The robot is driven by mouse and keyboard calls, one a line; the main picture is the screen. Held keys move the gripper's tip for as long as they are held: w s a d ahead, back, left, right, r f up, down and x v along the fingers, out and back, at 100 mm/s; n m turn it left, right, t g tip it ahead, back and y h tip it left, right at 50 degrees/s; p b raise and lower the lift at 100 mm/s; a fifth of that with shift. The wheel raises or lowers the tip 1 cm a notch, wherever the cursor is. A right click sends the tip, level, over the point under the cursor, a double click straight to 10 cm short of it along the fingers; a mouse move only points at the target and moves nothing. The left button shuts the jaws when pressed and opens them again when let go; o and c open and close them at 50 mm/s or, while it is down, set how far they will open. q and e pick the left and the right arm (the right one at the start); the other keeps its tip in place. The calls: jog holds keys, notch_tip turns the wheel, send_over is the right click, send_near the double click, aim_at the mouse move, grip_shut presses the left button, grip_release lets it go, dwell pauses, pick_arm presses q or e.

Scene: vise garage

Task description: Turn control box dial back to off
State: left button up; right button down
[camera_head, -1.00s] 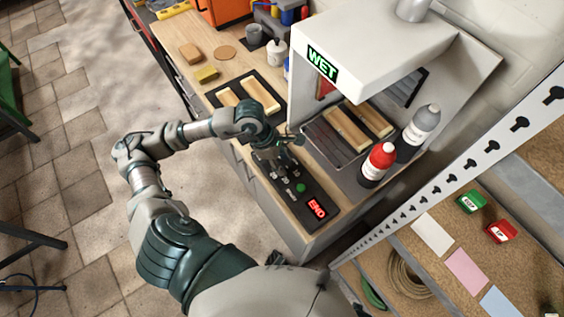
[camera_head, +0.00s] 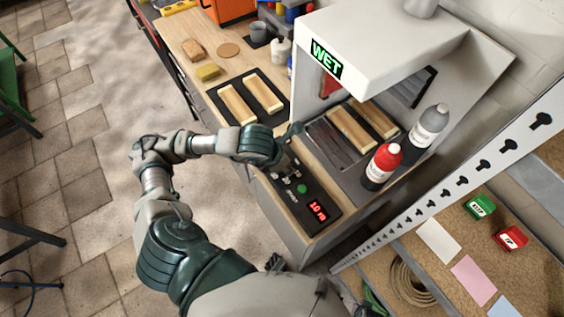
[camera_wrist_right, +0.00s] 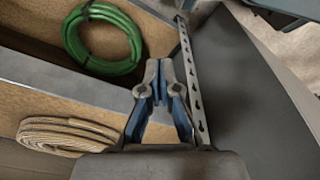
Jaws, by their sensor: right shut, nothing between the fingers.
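The control box (camera_head: 322,218) is a black panel on the bench's front edge in the head view. My left gripper (camera_head: 291,141) is at the box's far end, by the knobs. Its wrist hides that end, so I cannot tell which dial it touches or whether its fingers are open. My right gripper (camera_wrist_right: 158,80) is shut and empty in the right wrist view, away from the box.
A white hood with a green WET sign (camera_head: 326,59) stands behind the box. Wooden blocks lie on a black tray (camera_head: 241,121). A green hose (camera_wrist_right: 103,38) and coiled rope (camera_wrist_right: 67,133) lie near my right gripper.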

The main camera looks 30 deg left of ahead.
pick_arm(q)
jog(key=n, duration=0.1)
jog(key=n+y+p, duration=0.1)
jog(key=shift+w+d+r+n, duration=0.1)
jog(key=shift+w+r+n, duration=0.15)
jog(key=shift+n, duration=0.15)
jog(key=shift+n+y+p, duration=0.4)
jog(key=shift+n, duration=0.4)
jog(key=n+y+p, duration=0.1)
jog(key=n, duration=0.1)
jog(key=shift+n, duration=0.3)
jog(key=shift+f+n+p, duration=0.1)
jog(key=shift+n+p, duration=0.45)
jog(key=shift+n, duration=0.05)
pick_arm(e)
jog(key=s+d+f, duration=0.1)
jog(key=s+f, duration=0.5)
jog(key=f, duration=0.3)
jog(key=shift+s, duration=0.3)
jog(key=shift+g, duration=0.3)
pick_arm(q)
jog(key=o, duration=1)
jog(key=shift+c, duration=0.2)
jog(key=shift+o, duration=0.9)
jog(key=shift+f, duration=0.15)
